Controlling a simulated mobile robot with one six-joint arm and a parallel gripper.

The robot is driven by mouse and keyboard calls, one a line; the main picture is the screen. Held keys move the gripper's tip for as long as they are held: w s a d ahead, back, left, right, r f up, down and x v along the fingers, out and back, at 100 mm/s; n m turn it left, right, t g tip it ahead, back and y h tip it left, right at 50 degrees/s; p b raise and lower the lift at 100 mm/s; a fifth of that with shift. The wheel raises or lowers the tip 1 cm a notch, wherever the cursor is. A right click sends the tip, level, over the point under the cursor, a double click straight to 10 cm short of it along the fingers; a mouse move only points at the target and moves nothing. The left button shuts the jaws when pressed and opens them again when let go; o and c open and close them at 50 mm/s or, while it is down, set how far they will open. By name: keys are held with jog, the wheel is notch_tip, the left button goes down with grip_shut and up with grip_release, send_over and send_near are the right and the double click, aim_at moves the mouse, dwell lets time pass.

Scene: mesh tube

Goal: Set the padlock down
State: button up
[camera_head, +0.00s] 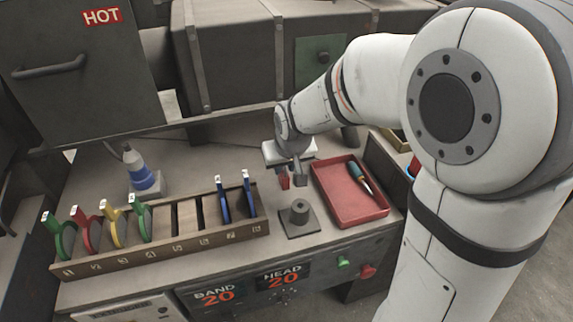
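My gripper (291,176) hangs over the bench, between the rack and the red tray, behind a small grey post on a square base (299,214). A small red body, which looks like the padlock (284,183), shows at its fingers. It appears held above the bench top. A grey finger stands just to its right. The padlock is small in this view, and its shackle and the exact grip cannot be made out.
A numbered wooden rack (165,258) holds several coloured-handled items, with empty slots in its middle. A red tray (362,211) holds a screwdriver (359,176). A blue-and-white cone-shaped item (139,168) stands behind the rack. A large cabinet marked HOT (90,75) stands at the back left.

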jog(key=shift+o, duration=0.5)
jog(key=shift+r, duration=0.1)
jog(key=shift+r, duration=0.3)
jog(key=p+v, duration=0.1)
jog(key=v, duration=1)
jog(key=s+d+f+m+g+h, duration=0.1)
jog(key=s+d+f+m, duration=0.2)
jog(key=s+d, duration=1)
jog(key=shift+s+d+f+g, duration=0.2)
jog(key=shift+s+f+g, duration=0.2)
jog(key=shift+s+f, duration=0.45)
jog(key=shift+s+r, duration=0.1)
jog(key=shift+r, duration=0.05)
jog(key=p+v, duration=0.4)
jog(key=shift+w+a, duration=0.1)
jog(key=shift+w, duration=0.25)
